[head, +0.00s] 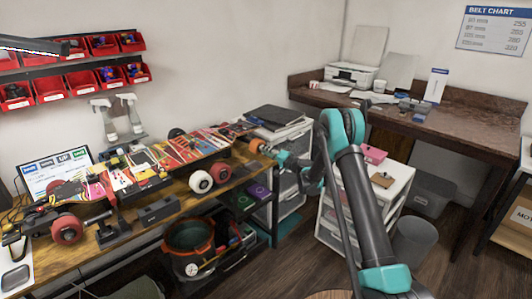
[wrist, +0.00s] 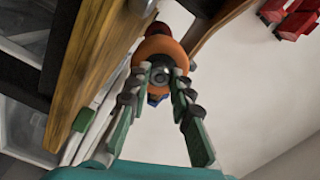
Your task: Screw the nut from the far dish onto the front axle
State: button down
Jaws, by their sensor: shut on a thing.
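An orange wheel (wrist: 160,48) sits at the end of a board in the wrist view; it also shows in the head view (head: 256,146) at the right end of the bench. My gripper (wrist: 161,75) is right in front of the wheel's hub, its two fingers closed in on either side of a small grey nut (wrist: 160,77). The nut lies in line with the wheel's middle. The axle behind it is hidden, so I cannot tell how far the nut is on it. In the head view my gripper (head: 270,152) is small, beside the wheel. I cannot make out the far dish.
A longboard (head: 185,155) with red and white wheels lies along the wooden bench (head: 150,192). The bench's wooden edge (wrist: 92,70) runs close to my gripper in the wrist view. A white drawer unit (head: 395,190) stands right of the bench. Red bins (head: 50,88) hang on the wall.

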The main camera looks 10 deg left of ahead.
jog(key=m, duration=0.2)
jog(key=shift+m, duration=0.4)
jog(key=c, duration=1.3)
grip_release()
jog(key=shift+c, duration=1)
